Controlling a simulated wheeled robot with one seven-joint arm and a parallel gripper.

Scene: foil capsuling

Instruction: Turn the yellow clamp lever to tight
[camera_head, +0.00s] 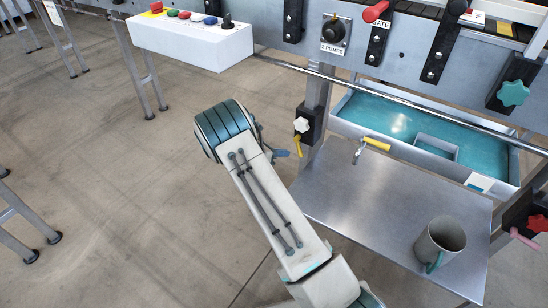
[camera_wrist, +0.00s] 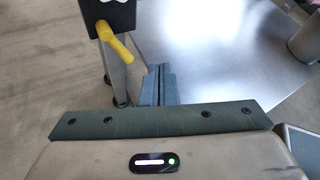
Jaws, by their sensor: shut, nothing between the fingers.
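The yellow clamp lever (camera_head: 297,146) hangs downward from a black block (camera_head: 312,125) on a grey leg, under a white star knob (camera_head: 301,125). In the wrist view the lever (camera_wrist: 117,44) slants down and to the right from the block (camera_wrist: 118,14). My gripper's blue-grey fingers (camera_wrist: 158,84) are shut and empty, to the right of and below the lever in that view, apart from it. In the head view only a fingertip (camera_head: 281,153) shows past my wrist, close to the left of the lever; the rest is hidden by my arm.
A metal shelf (camera_head: 370,205) bears a grey mug (camera_head: 438,243) at its front right. A tap with a yellow handle (camera_head: 377,144) stands at its back edge, before a teal basin (camera_head: 400,120). A white button box (camera_head: 190,38) hangs at upper left.

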